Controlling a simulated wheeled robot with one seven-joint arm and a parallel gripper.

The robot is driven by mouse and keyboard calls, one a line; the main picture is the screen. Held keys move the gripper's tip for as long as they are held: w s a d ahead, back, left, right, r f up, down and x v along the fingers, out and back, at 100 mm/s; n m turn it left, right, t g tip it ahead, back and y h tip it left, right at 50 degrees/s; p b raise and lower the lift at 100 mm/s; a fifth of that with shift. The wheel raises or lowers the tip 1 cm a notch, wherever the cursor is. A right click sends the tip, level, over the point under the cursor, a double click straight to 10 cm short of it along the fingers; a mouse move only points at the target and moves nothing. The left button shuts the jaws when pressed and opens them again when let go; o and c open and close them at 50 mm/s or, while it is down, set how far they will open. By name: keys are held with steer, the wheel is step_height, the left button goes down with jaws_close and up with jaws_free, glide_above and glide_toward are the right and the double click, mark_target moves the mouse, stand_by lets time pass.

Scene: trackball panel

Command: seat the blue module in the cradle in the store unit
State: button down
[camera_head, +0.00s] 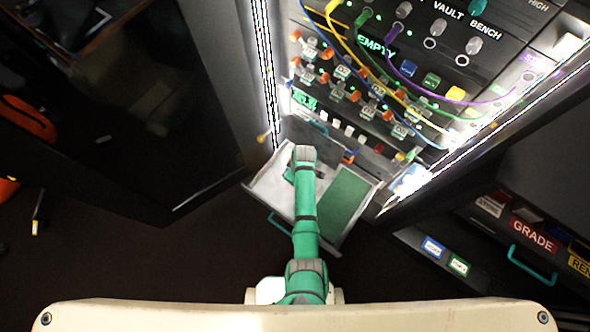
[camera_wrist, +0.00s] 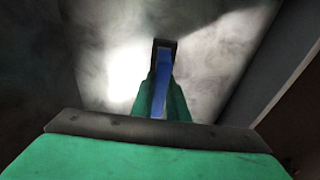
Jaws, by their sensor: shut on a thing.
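In the wrist view, my gripper (camera_wrist: 163,78) is shut on a narrow blue piece, which looks like the blue module (camera_wrist: 160,97). It shows as a blue strip between the teal fingers, with a dark end piece at its far end. A pale, smudged surface lies behind it; I cannot tell whether the module touches it. In the head view, my arm reaches over an open drawer (camera_head: 268,189) at the foot of the lit panel, and hides most of my gripper and the module. I cannot make out the cradle for certain in either view.
The drawer has a pale floor and a green area (camera_head: 345,201) on its right. Above it stands the panel (camera_head: 440,62) with knobs and coloured cables. A dark cabinet (camera_head: 130,110) stands left. Drawers with labels, one reading GRADE (camera_head: 533,235), are at right. Dark floor lies between.

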steer(key=shift+f, duration=0.1)
steer(key=c, duration=1.6)
jaws_free()
steer(key=shift+c, duration=0.2)
steer(key=r, duration=0.3)
steer(key=d+r, duration=0.1)
steer(key=r, duration=0.3)
steer(key=s+r, duration=0.1)
steer(key=r, duration=0.2)
steer(key=shift+d+r, duration=0.15)
steer(key=shift+r, duration=0.2)
